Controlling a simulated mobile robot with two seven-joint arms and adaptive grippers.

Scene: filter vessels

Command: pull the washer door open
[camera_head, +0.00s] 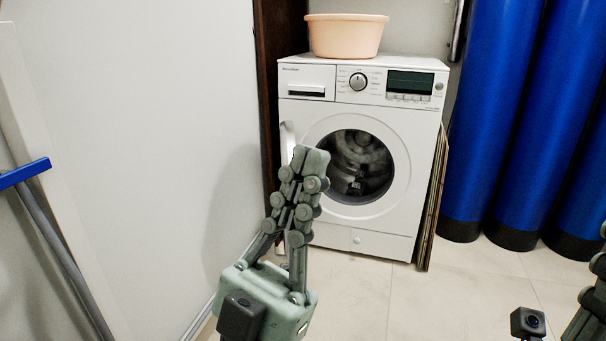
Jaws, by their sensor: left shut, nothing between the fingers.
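The white washer (360,235) stands against the back wall, facing me. Its round door has a white ring (398,160) around dark glass (362,165) and looks closed. A white upright handle-like piece (287,140) shows at the washer's left edge, partly behind my fingers. My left gripper (308,160) points up, its fingers together and empty. In the picture it overlaps the left side of the door; I cannot tell whether it touches. Part of my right gripper (592,290) shows at the lower right edge, cut off, so its fingertips are hidden.
A peach basin (346,36) sits on top of the washer. Several tall blue vessels (497,110) with black bases stand to the right. A thin brown panel (434,200) leans by the washer's right side. A white wall (160,130) is close on the left. Tiled floor (380,300) in front is clear.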

